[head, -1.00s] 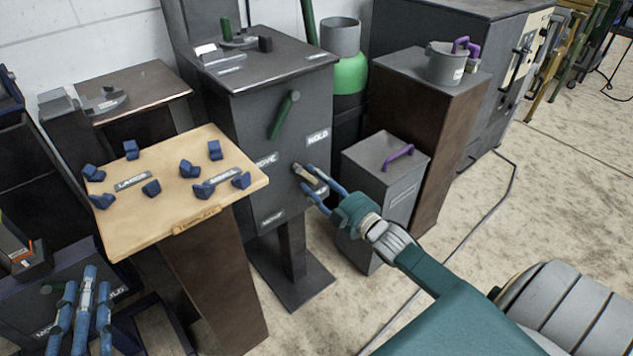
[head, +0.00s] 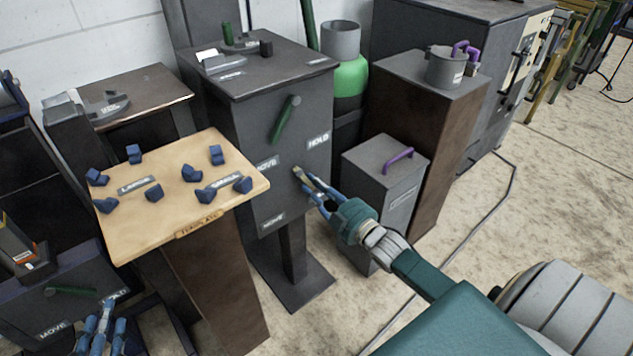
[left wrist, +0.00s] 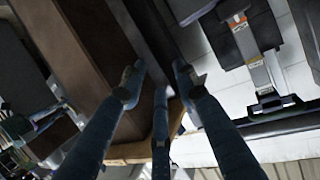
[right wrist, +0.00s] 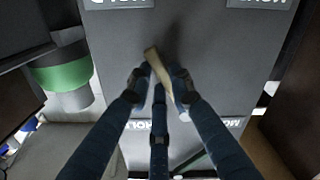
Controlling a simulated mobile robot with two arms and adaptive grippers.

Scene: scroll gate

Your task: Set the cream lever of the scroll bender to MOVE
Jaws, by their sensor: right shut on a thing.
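The scroll bender is a dark grey cabinet (head: 240,125) on a post, with MOVE and HOLD labels on its front. Its cream lever (head: 301,174) is on the lower front; it also shows in the right wrist view (right wrist: 156,66), tilted. My right gripper (head: 312,188) is shut on the cream lever, with fingers at both sides of it in the right wrist view (right wrist: 162,82). The fingers hide part of the lever and the lower right label. My left gripper (head: 104,308) is low at the left, open and empty; its fingers are spread in the left wrist view (left wrist: 158,80).
A green lever (head: 285,120) is above the cream one. A wooden template board (head: 170,208) with several blue blocks stands at the left. A grey bin (head: 385,185) with a purple handle is close to my right gripper. Another cabinet (head: 75,310) with a green lever is at lower left.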

